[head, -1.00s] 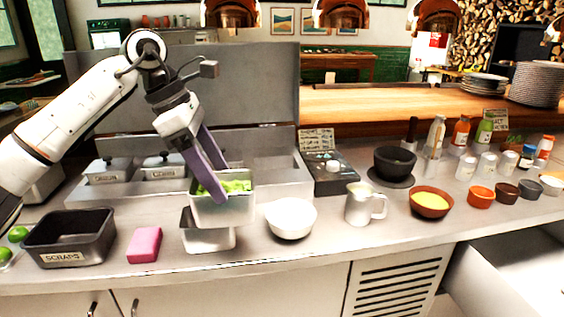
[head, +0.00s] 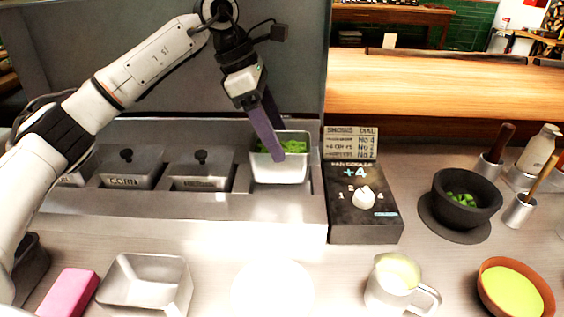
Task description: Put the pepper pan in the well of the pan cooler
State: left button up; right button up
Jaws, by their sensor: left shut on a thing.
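The pepper pan (head: 279,173) is a small metal pan with chopped green pieces in it. My left gripper (head: 278,148) has its purple fingers shut on the pan's rim. The pan cooler (head: 215,211) is the long metal unit at the left. The pan is at the cooler's right-hand well (head: 313,181), right of the lidded pans. Its walls still show above the cooler top, and I cannot tell whether it rests in the well or hangs just over it. My right gripper is not in view.
Lidded pans (head: 200,172) fill the wells to the left. A dial box (head: 362,220) reading +4 stands close on the right.

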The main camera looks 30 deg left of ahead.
pick_arm(q)
jog(key=shift+f, duration=2.9)
jog(key=shift+f, duration=0.15)
jog(key=o, duration=1.7)
jog(key=shift+f, duration=0.1)
jog(key=shift+r, duration=0.4)
jog(key=v, duration=1.1)
jog(key=shift+r, duration=0.3)
jog(key=shift+a, duration=0.1)
